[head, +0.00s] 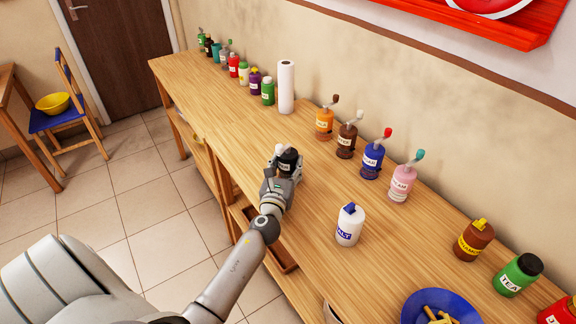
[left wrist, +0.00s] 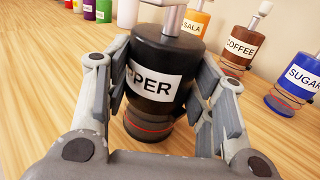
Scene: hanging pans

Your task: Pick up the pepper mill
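The pepper mill (head: 288,161) is a black jar with a white label and a pale crank top. It stands upright at my left gripper (head: 281,172), over the wooden counter. In the left wrist view the pepper mill (left wrist: 163,75) fills the space between the two grey fingers, with "PPER" readable on its label. The fingers lie against both its sides, and my left gripper looks shut on it. I cannot tell whether its base touches the counter. My right gripper is not in view.
On the wooden counter (head: 320,205), a white salt bottle (head: 349,226) stands right of the mill. Masala (head: 324,122), coffee (head: 347,139), sugar (head: 372,160) and pink (head: 401,183) grinders line the wall side. A paper roll (head: 286,87) and several bottles stand farther back. A blue plate (head: 412,308) is near the front.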

